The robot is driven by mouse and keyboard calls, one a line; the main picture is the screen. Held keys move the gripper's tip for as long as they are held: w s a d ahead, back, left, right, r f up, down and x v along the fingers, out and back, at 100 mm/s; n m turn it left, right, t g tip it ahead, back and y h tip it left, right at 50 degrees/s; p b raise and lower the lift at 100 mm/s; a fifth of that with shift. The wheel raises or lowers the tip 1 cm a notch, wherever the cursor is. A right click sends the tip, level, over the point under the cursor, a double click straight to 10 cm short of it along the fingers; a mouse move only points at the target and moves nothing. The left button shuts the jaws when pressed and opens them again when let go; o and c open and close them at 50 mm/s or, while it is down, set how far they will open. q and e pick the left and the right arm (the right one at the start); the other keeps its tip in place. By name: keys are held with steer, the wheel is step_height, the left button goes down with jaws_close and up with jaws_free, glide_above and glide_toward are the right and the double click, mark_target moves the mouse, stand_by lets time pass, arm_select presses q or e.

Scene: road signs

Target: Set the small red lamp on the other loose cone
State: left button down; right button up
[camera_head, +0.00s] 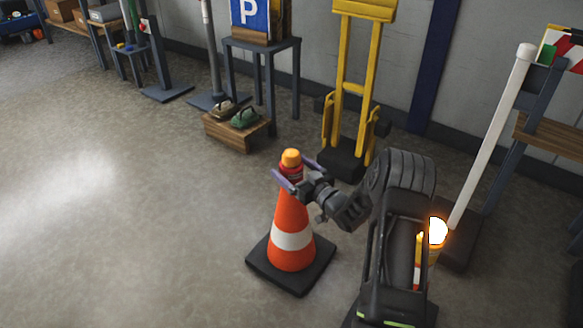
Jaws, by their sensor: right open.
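An orange cone (291,220) with a white band stands upright on a black square base. A small red lamp (291,172) with an amber top (291,157) sits upright on the cone's tip. My right gripper (289,165) reaches in from the right and is open. Its two fingers are on either side of the lamp, with a gap that looks small; I cannot tell whether they touch it. My left gripper is not in view.
A bright glowing lamp (437,231) shows right of my arm, its support partly hidden. A white post (493,135) leans right. The floor at left is clear.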

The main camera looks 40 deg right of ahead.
steer(key=s+p, duration=0.2)
steer(key=s, duration=0.4)
steer(key=shift+s+d+r, duration=0.15)
steer(key=shift+s, duration=0.5)
